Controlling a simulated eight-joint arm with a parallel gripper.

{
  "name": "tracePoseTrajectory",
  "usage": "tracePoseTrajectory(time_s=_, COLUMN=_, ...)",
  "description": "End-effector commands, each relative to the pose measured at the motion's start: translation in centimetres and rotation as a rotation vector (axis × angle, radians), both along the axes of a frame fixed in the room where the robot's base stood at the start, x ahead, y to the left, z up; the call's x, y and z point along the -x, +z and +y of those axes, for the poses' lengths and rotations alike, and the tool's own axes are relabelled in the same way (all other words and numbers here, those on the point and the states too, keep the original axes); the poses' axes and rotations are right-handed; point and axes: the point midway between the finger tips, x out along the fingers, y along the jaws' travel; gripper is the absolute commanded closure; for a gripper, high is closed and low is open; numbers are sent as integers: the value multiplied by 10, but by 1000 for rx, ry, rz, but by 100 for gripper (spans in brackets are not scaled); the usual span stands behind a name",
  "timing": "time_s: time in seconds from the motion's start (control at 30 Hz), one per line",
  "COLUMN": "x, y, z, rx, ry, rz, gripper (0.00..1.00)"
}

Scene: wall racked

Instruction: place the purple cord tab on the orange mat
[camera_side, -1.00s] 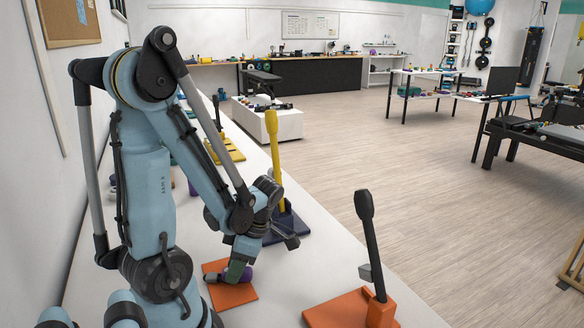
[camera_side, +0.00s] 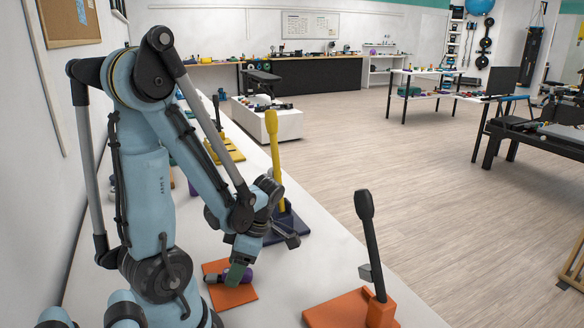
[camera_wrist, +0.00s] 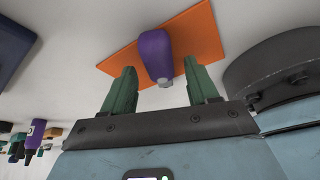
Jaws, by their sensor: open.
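The purple cord tab (camera_wrist: 156,55) is a rounded purple piece with a pale end toward me in the wrist view. It appears to lie on the orange mat (camera_wrist: 205,35), near the mat's middle. My gripper (camera_wrist: 157,72) is open, with one green finger on each side of the tab and a visible gap to each. In the side view my gripper (camera_side: 236,273) is low over the orange mat (camera_side: 235,298), and the purple cord tab (camera_side: 247,275) shows just right of a finger, partly hidden. Contact under the tab is hard to see.
An orange base with a black upright lever (camera_side: 367,235) stands to the right of the mat. A dark blue base with a yellow lever (camera_side: 275,165) stands behind my gripper. The white table (camera_side: 310,270) is clear between them. Small objects (camera_wrist: 30,140) sit at the wrist view's left.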

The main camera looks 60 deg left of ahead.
Motion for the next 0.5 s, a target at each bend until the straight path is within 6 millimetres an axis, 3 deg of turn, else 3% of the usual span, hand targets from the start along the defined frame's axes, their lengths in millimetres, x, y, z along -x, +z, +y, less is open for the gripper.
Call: tracePoseTrajectory(time_s=0.5, x=-19, y=48, z=-8, rx=1, ry=-2, rz=-1, gripper=41)
